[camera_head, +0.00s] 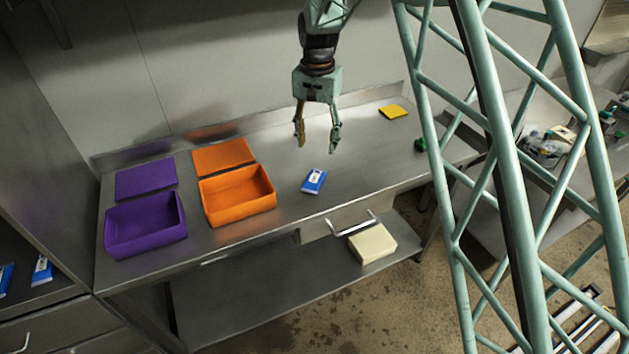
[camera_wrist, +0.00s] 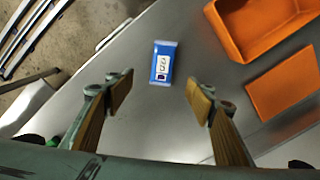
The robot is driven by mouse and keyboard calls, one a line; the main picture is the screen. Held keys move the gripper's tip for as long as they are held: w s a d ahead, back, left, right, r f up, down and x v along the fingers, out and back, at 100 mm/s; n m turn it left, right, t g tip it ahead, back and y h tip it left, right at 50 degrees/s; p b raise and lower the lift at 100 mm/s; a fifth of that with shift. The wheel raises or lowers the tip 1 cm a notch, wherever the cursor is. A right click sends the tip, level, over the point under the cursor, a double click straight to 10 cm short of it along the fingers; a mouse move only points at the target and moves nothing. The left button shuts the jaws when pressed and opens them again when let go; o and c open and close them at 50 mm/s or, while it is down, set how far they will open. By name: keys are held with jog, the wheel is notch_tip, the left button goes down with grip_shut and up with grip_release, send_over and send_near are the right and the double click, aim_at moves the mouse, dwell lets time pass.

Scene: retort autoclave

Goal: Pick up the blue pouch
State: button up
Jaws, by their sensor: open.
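The blue pouch (camera_head: 314,181) lies flat on the steel table, right of the orange box, with a white label on it. My gripper (camera_head: 317,146) is open and empty, pointing down above the table, with the pouch below its fingers in the head view. In the wrist view the blue pouch (camera_wrist: 162,63) lies ahead of my open gripper (camera_wrist: 160,92), roughly in line with the gap between the two fingertips. Nothing hides the pouch in either view.
An open orange box (camera_head: 237,207) and an open purple box (camera_head: 145,240) stand left, with flat orange (camera_head: 223,156) and purple (camera_head: 146,179) panels behind. A yellow item (camera_head: 393,111) lies back right. More blue pouches (camera_head: 41,270) sit on a shelf at left. The table around the pouch is clear.

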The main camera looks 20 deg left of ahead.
jog(key=shift+a+f, duration=0.45)
jog(key=shift+f, duration=0.05)
send_over(314, 178)
jog(key=shift+w+f, duration=0.2)
jog(key=shift+f, duration=1.95)
jog(key=shift+w+f, duration=0.15)
jog(key=shift+f, duration=1.95)
jog(key=shift+f, duration=0.1)
jog(key=shift+s+d+f+b, duration=0.15)
jog(key=shift+f+b, duration=0.1)
jog(key=shift+f, duration=0.65)
jog(key=shift+s+a+f+b, duration=0.1)
jog(key=shift+f+b, duration=0.1)
jog(key=shift+f, duration=1.45)
